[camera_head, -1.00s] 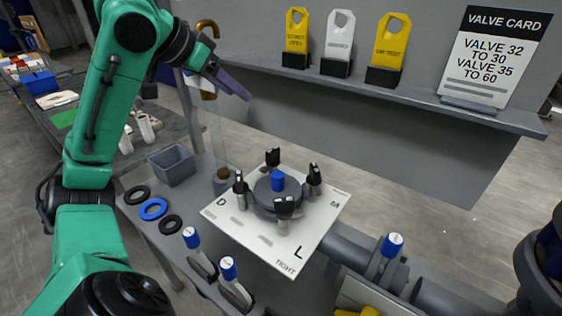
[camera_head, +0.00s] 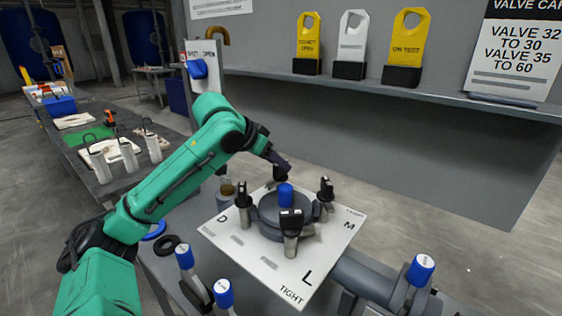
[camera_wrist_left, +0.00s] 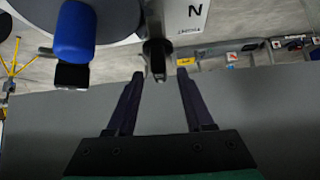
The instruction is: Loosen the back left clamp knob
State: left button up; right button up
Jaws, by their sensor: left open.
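The filter housing lid (camera_head: 268,215) is a dark grey disc with a blue cap (camera_head: 286,194) on top, set on a white plate marked D, M and L. Black clamp knobs stand around it: left (camera_head: 243,192), right (camera_head: 326,188) and front (camera_head: 291,220). My left gripper (camera_head: 284,167) is at the back knob and largely hides it in the head view. In the left wrist view, that knob (camera_wrist_left: 155,58) stands just beyond and between the tips of the open left gripper (camera_wrist_left: 160,74), near a letter N. No finger contact is visible. My right gripper is out of view.
Blue-capped handles (camera_head: 185,258) stand at the front, and another (camera_head: 421,270) stands on the pipe at right. A grey wall with a shelf (camera_head: 450,98) of tags rises behind. A side bench (camera_head: 90,165) with white cylinders lies left.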

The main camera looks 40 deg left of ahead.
pick_arm(q)
jog(key=shift+x, duration=1.3)
grip_shut()
